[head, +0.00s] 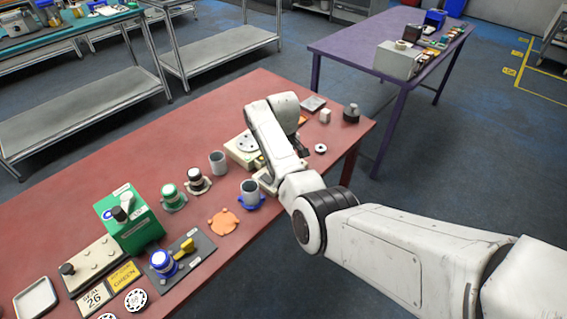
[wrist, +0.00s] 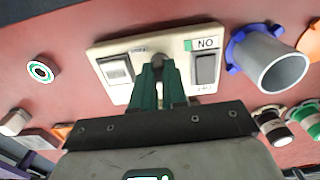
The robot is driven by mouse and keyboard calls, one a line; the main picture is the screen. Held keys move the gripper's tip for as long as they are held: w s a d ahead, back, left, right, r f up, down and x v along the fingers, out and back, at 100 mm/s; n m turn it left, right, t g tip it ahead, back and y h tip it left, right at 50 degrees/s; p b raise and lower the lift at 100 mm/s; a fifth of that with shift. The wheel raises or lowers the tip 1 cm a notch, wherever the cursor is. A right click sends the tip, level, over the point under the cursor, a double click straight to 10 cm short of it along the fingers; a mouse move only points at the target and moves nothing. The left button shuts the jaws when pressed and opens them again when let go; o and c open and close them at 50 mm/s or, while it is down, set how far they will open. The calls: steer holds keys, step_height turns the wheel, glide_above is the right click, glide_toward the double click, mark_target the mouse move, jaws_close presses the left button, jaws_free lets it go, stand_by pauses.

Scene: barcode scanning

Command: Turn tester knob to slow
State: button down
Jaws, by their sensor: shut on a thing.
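The tester is a cream panel (wrist: 180,47) on the red table, seen close in the wrist view. It has a light switch (wrist: 117,70) on the left, a grey switch (wrist: 206,68) beside a "NO" label on the right, and a small grey knob (wrist: 157,62) between them. My gripper (wrist: 156,78) has green fingers closed around the knob. The fingers hide most of the knob, so its pointing direction cannot be told. The small lettering above it is unreadable. In the head view my arm covers most of the cream panel (head: 267,182) and hides the fingertips.
A grey cup in a blue ring (head: 250,193) stands close beside the panel, and it shows in the wrist view (wrist: 272,62). A second grey cup (head: 217,162), an orange piece (head: 223,222) and a green box (head: 130,222) are on the table. A white ring (head: 320,149) lies near the right edge.

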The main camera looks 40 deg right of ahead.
steer(key=shift+w+r, duration=0.1)
steer(key=c, duration=1.2)
jaws_free()
steer(key=shift+o, duration=0.2)
step_height(320, 180, up, 11)
steer(key=shift+b, duration=0.35)
